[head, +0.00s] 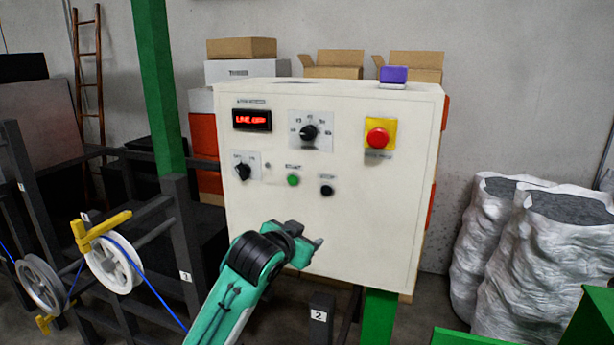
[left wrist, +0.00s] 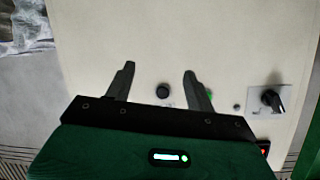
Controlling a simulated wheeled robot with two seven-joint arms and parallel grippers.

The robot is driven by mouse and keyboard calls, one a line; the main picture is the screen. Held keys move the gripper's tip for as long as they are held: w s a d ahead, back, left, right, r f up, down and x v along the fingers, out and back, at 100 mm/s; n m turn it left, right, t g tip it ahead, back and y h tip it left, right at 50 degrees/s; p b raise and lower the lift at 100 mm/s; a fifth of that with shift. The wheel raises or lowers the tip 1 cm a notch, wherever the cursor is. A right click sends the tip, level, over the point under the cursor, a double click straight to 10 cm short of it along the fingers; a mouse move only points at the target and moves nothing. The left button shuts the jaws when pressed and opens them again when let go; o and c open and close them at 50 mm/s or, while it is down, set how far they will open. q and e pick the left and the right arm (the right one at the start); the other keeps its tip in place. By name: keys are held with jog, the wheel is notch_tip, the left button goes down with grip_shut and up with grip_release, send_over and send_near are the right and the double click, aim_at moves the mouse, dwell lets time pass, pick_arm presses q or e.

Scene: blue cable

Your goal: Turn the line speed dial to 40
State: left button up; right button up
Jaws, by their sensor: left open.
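The black dial with a numbered scale plate (head: 309,132) is at the top middle of the cream control box (head: 340,235); its numbers and pointer are too small to read surely. I take it as the line speed dial. My left gripper (head: 308,240) is open and empty, below the dial and the buttons, in front of the box's lower face. In the left wrist view its two fingers (left wrist: 159,70) are spread, with the black button (left wrist: 162,91) showing between them. The numbered dial is not visible there. My right gripper is not in view.
The box also carries a red display (head: 252,119), a red emergency button (head: 377,137), a smaller black selector (head: 242,171), a green button (head: 292,180) and a black button (head: 326,190). A purple block (head: 393,74) sits on top. Cable wheels (head: 114,264) stand at left.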

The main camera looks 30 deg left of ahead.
aim_at(306, 133)
pick_arm(q)
jog(key=s+a+r+t+y+p, duration=0.1)
jog(key=s+a+r+t, duration=0.1)
jog(key=r, duration=0.8)
jog(key=s+a+r+t, duration=0.1)
jog(key=s+r+t, duration=0.1)
jog(key=r, duration=0.9)
jog(key=shift+n, duration=0.3)
jog(key=w+p, duration=0.2)
jog(key=w, duration=0.2)
jog(key=w+a+p, duration=0.1)
jog(key=w+p, duration=0.1)
jog(key=w, duration=0.2)
jog(key=w+a+p, duration=0.1)
jog(key=w+p, duration=0.1)
jog(key=w, duration=0.2)
jog(key=shift+w+a+f, duration=0.15)
jog(key=shift+w+a, duration=0.05)
jog(key=shift+w, duration=0.05)
jog(key=shift+w+f, duration=0.1)
jog(key=shift+w, duration=0.4)
jog(key=shift+a, duration=0.1)
jog(key=c, duration=1)
